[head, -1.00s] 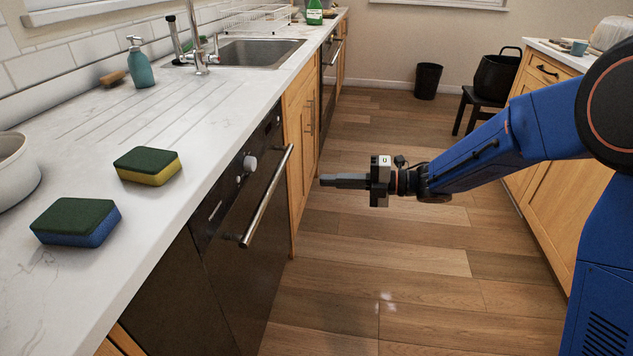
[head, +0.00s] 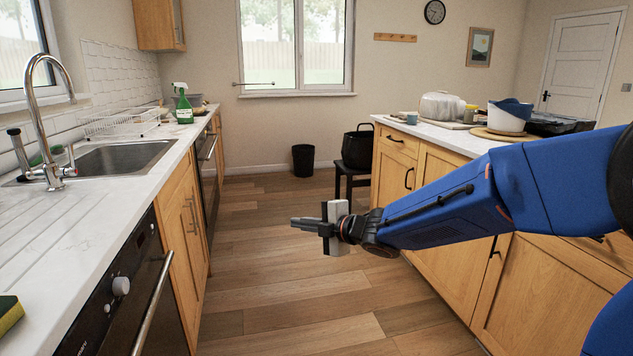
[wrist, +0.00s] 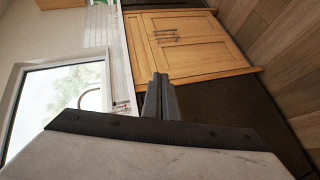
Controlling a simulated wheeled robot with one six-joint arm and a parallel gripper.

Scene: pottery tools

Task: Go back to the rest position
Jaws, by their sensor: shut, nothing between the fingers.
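My gripper (head: 303,224) is at the end of my blue arm, over the open floor between the two counters. Its fingers point left, toward the left counter, and are shut with nothing between them. In the wrist view the two dark fingers (wrist: 160,100) lie side by side. My gripper touches nothing in the head view.
The left counter (head: 100,235) has a sink (head: 125,158), a tap, a dish rack and a green spray bottle (head: 183,105). A right counter (head: 450,136) holds pots. A black bin (head: 304,160) and a stool (head: 352,175) stand at the back. The floor (head: 290,270) between is clear.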

